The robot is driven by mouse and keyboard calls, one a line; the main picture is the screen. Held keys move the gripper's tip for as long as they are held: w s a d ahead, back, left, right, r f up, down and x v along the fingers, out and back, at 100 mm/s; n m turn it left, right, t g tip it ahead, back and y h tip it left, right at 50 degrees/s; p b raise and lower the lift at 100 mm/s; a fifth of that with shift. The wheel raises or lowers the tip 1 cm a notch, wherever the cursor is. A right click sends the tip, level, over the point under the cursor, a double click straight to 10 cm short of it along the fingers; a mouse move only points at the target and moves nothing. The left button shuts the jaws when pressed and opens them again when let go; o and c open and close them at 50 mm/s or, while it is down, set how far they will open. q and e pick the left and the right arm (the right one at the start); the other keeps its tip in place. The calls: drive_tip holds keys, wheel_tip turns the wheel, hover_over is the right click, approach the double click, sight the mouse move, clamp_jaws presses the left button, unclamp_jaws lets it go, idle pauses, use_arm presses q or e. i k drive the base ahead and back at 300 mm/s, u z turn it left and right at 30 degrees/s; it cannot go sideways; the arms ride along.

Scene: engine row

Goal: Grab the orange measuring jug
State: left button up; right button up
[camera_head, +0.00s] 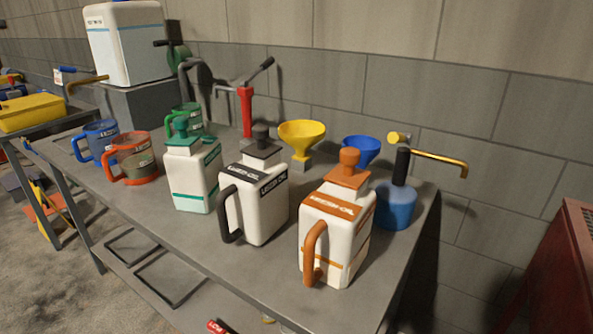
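The orange measuring jug (136,160) stands upright on the grey metal table, toward the left end near the front edge. It is a cup-like jug with an orange rim, base and handle; the handle points left. A blue measuring jug (97,142) stands just behind and left of it. A green measuring jug (186,117) stands behind it to the right. A white can with an orange cap and handle (338,228) stands at the right front of the table. Neither of my grippers is in view.
White cans with green (192,177) and black (256,200) caps stand right of the orange jug. Yellow (301,135) and blue (361,149) funnels and a blue pump can (396,207) are behind. A large white container (127,43) stands at the back left. The table's front-left corner is clear.

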sight(133, 151)
drive_tip(key=u, duration=0.2)
drive_tip(key=k, duration=0.3)
drive_tip(key=u, duration=1.05)
drive_tip(key=k, duration=1.05)
drive_tip(key=u, duration=1.2)
drive_tip(key=i, duration=1.95)
drive_tip(key=z, duration=0.2)
drive_tip(key=i, duration=1.8)
drive_tip(key=z, duration=1.05)
